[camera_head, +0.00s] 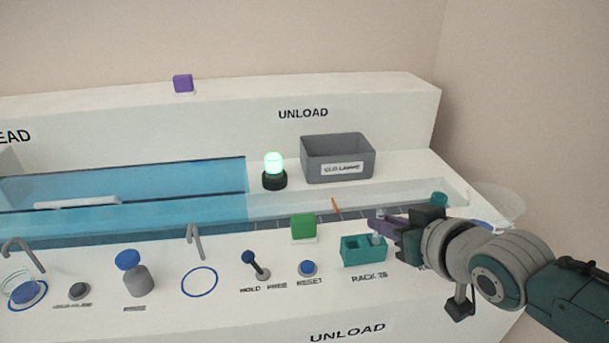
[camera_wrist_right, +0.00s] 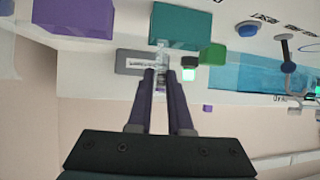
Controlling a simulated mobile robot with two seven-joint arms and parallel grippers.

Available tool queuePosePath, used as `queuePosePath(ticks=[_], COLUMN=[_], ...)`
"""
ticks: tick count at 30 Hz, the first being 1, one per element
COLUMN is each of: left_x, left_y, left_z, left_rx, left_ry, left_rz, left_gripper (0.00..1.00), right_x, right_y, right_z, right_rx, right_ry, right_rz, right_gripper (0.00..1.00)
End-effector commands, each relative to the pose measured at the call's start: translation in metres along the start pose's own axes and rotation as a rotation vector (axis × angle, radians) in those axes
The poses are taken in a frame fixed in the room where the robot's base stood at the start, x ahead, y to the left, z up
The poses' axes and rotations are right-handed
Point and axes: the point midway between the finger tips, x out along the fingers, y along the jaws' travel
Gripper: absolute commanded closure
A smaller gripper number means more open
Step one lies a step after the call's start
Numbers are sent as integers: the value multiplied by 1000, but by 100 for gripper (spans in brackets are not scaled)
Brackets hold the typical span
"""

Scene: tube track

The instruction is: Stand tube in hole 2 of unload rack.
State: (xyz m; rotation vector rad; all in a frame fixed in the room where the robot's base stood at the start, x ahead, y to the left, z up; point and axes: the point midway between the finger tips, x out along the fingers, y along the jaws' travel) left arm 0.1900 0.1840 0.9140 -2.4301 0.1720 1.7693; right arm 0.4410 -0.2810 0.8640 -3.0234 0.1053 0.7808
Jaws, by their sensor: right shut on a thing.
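The teal unload rack (camera_head: 363,251), labelled RACK, sits on the front panel at the right; a dark hole shows in its left part. In the right wrist view the rack (camera_wrist_right: 180,27) is just beyond the fingertips. My right gripper (camera_head: 378,227) is at the rack's right end, with its purple fingers close together. In the wrist view the right gripper (camera_wrist_right: 160,75) is shut on a clear tube (camera_wrist_right: 160,60). A pale bit of the tube (camera_head: 378,239) shows at the rack's right side. I cannot tell whether its end is inside a hole. My left gripper is not in view.
A grey bin (camera_head: 338,160) and a lit green lamp (camera_head: 274,168) stand behind the blue track (camera_head: 130,205). A green block (camera_head: 303,227), reset button (camera_head: 307,268) and lever (camera_head: 256,265) are left of the rack. A purple block (camera_wrist_right: 73,17) is beside the rack in the wrist view.

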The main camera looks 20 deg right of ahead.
Motion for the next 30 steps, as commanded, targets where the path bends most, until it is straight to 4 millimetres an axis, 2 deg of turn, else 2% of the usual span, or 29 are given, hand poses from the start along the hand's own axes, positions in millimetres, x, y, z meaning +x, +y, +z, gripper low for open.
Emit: queuePosePath(ticks=[26, 27, 30], left_x=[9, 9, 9], left_y=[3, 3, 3], left_z=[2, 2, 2], left_rx=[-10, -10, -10], left_ry=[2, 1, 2], left_rz=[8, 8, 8], left_gripper=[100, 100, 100], right_x=[6, 6, 6], right_y=[0, 0, 0], right_z=[10, 11, 11], right_rx=[0, 0, 0], right_ry=[1, 1, 1], right_rz=[0, 0, 0], right_gripper=[100, 80, 69])
